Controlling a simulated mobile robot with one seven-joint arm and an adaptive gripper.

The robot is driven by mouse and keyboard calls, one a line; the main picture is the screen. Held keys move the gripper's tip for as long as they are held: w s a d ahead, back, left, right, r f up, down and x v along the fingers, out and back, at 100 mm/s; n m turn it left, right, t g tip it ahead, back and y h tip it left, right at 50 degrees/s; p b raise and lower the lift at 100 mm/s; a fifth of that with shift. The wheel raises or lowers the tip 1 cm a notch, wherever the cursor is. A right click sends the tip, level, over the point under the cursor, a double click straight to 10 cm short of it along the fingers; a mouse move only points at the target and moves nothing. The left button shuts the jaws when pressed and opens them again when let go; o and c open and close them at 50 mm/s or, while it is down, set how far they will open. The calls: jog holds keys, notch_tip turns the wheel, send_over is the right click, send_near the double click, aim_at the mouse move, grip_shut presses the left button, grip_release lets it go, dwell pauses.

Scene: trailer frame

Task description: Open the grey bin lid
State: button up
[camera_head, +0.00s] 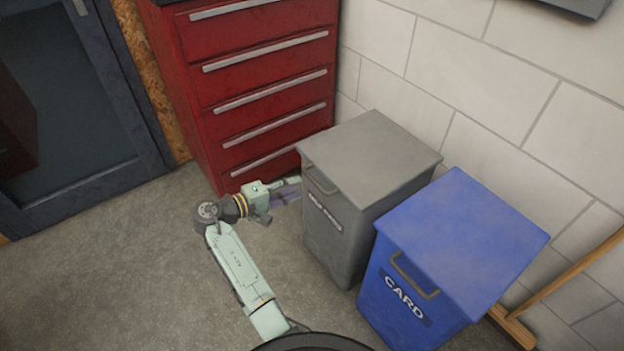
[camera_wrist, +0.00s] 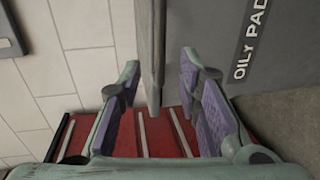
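The grey bin (camera_head: 345,220) stands against the wall with its flat grey lid (camera_head: 370,145) shut. A bar handle (camera_head: 322,181) is on the front of the lid. My gripper (camera_head: 297,190) is at the left front side of the bin, close to the lid's edge. In the wrist view, my gripper (camera_wrist: 158,64) is open, with its purple pads apart. A grey edge of the lid (camera_wrist: 150,40) shows between the fingers, and I cannot tell whether either finger touches it. The bin's front with its "OILY PAD" label (camera_wrist: 250,45) is at the right.
A blue bin (camera_head: 455,250) marked CARD stands just right of the grey bin. A red drawer cabinet (camera_head: 260,90) is close behind and left of it. A broom (camera_head: 560,280) leans at the right. The floor (camera_head: 110,270) at the left is clear.

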aim_at(312, 178)
jog(key=p+x, duration=0.1)
jog(key=x, duration=0.6)
jog(key=shift+w+d, duration=0.25)
jog(key=shift+c, duration=0.2)
grip_shut()
dwell(0.4)
